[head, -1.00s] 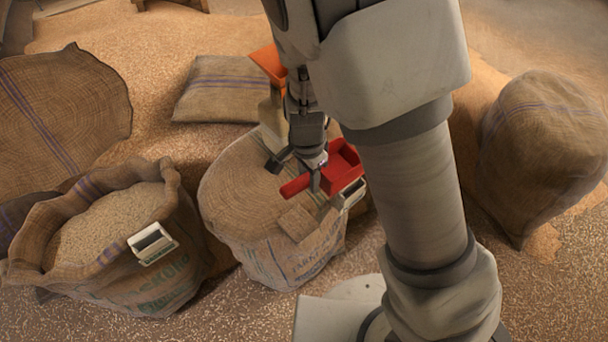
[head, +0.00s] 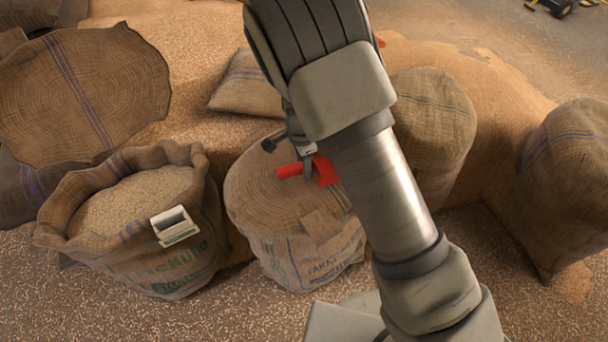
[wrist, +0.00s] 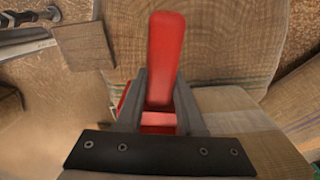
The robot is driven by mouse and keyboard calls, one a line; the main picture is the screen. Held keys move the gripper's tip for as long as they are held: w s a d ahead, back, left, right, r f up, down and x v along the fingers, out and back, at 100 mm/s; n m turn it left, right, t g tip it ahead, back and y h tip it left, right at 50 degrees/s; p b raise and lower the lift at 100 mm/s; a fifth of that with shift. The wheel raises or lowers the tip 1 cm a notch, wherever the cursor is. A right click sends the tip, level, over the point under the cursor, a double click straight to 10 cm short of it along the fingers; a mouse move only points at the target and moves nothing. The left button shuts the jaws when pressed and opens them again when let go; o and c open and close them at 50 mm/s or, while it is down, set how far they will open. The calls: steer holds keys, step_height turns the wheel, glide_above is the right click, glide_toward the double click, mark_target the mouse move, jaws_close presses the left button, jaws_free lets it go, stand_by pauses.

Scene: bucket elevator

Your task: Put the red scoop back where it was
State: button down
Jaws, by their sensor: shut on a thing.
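The red scoop (head: 325,171) shows in the head view over the top of the middle, closed sack (head: 258,195). Its handle points left and its pan right, with part of the pan behind my arm. My gripper (head: 307,172) is shut on the scoop's handle. In the wrist view, the red handle (wrist: 165,60) stands up between the two fingers of my gripper (wrist: 163,105). The pan is mostly hidden there. I cannot tell whether the scoop touches the sack top.
An open sack of grain (head: 130,205) stands at left, with a white holder (head: 174,226) on its front. Other full sacks stand at right (head: 560,180) and behind my arm (head: 436,120). A flat sack (head: 248,85) lies behind. Loose grain covers the floor.

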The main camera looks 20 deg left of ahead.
steer(key=shift+f+b, duration=0.35)
steer(key=shift+f, duration=1.6)
steer(key=shift+f, duration=0.2)
steer(key=c, duration=0.5)
jaws_free()
steer(key=shift+r, duration=0.15)
